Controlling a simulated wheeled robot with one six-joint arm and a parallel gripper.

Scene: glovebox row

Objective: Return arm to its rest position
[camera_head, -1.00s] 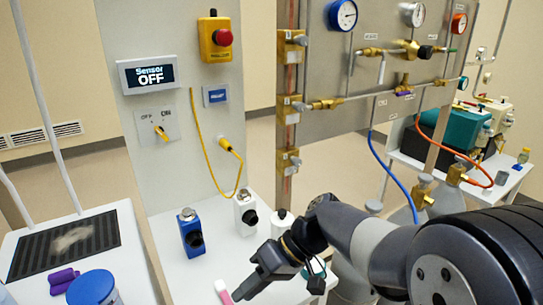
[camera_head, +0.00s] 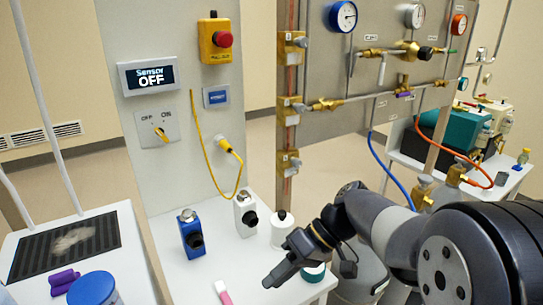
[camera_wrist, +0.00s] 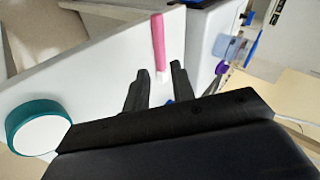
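My gripper (camera_head: 270,281) is over the front part of the white table, to the right of a pink-and-white stick (camera_head: 222,292). In the wrist view my gripper's two dark fingers (camera_wrist: 157,88) stand apart with nothing held between them. The pink stick (camera_wrist: 160,40) lies on the white surface beyond the fingertips. My arm reaches in from the right and is bent, with the gripper pointing down and left.
A teal-lidded jar (camera_head: 314,272) stands close beside my gripper. A blue bottle (camera_head: 191,234), a white bottle (camera_head: 245,214) and a white container (camera_head: 282,229) stand behind. The sensor panel (camera_head: 149,75) reads OFF. A gas panel (camera_head: 350,119) rises behind my arm.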

